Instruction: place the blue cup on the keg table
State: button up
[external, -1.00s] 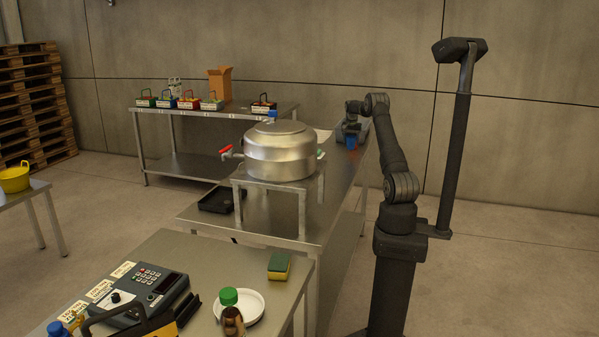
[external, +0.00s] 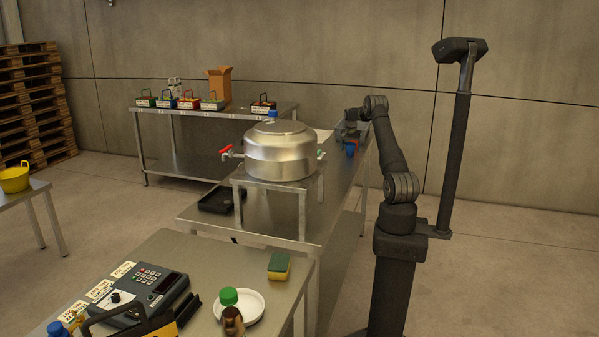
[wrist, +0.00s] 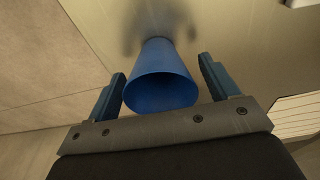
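The blue cup (external: 350,149) stands at the far end of the long metal table (external: 338,200) that bears the keg (external: 280,152) on its stand. In the wrist view the cup (wrist: 160,75) appears upright on the metal surface, with its open rim toward the camera and its inside dark. My gripper (wrist: 162,66) is open, with one blue finger on each side of the cup and small gaps visible beside it. In the external view my gripper (external: 350,136) is small, just above and behind the cup.
A black tray (external: 215,200) lies on the long table left of the keg stand (external: 262,184). A back table (external: 225,113) holds several small baskets and a cardboard box (external: 220,83). The front table (external: 205,260) carries a keypad device, sponge, plate and bottle.

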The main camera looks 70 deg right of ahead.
notch_tip(320, 180, up, 12)
jog(key=a, duration=0.1)
jog(key=shift+a, duration=0.4)
jog(key=shift+r, duration=0.1)
send_near(350, 156)
jog(key=d+f, duration=0.2)
jog(key=f, duration=0.1)
jog(key=d+f, duration=0.1)
jog(key=f, duration=0.1)
jog(key=shift+w+d+f, duration=0.1)
jog(key=shift+w+d, duration=0.05)
jog(key=shift+d, duration=0.25)
notch_tip(350, 156, up, 3)
jog(key=shift+f, duration=0.25)
jog(key=shift+r, duration=0.8)
